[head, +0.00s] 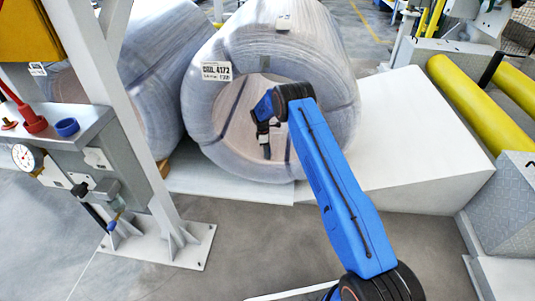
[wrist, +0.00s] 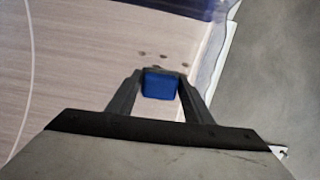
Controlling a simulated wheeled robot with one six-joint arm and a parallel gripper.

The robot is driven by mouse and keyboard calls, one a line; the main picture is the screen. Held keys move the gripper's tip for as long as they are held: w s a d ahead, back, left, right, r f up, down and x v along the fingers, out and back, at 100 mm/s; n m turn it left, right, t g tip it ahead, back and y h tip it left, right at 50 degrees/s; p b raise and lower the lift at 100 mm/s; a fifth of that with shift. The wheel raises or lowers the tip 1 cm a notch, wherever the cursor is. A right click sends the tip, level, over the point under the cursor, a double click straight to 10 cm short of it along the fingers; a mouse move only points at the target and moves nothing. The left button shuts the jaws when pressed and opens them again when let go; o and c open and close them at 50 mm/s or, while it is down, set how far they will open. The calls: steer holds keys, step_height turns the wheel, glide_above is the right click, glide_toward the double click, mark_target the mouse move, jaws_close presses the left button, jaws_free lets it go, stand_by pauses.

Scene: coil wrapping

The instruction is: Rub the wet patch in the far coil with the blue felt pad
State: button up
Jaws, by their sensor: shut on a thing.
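My gripper (wrist: 160,78) is shut on the blue felt pad (wrist: 160,86), which sits between the two dark fingers in the wrist view. In the head view my gripper (head: 266,143) is at the open bore of the wrapped coil (head: 325,75) labelled 4172. The pad cannot be made out there. The wrist view shows the coil's brownish, lined inner surface (wrist: 90,70) beyond the pad. A few small dark spots (wrist: 163,57) lie on it, just beyond the fingertips. I cannot tell whether they are the wet patch or whether the pad touches the surface.
A second wrapped coil (head: 150,65) stands to the left. A white post (head: 115,110) and a grey panel with a gauge (head: 25,156) are at the near left. A pale sloped block (head: 420,150) and yellow rollers (head: 470,100) are at the right. Grey floor lies in front.

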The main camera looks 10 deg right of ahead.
steer(key=shift+w+d, duration=0.35)
steer(key=shift+w, duration=0.55)
steer(key=shift+w+d, duration=0.3)
steer(key=shift+w, duration=0.6)
steer(key=shift+s+d, duration=0.1)
steer(key=shift+d, duration=0.15)
steer(key=shift+d+f, duration=0.1)
steer(key=shift+s+a, duration=0.25)
steer(key=shift+s, duration=0.6)
steer(key=shift+s+a, duration=0.25)
steer(key=shift+s, duration=0.55)
steer(key=shift+s+a, duration=0.25)
steer(key=shift+s, duration=0.5)
steer(key=shift+s+a, duration=0.25)
steer(key=shift+s, duration=0.45)
steer(key=shift+s+a, duration=0.25)
steer(key=shift+s, duration=0.5)
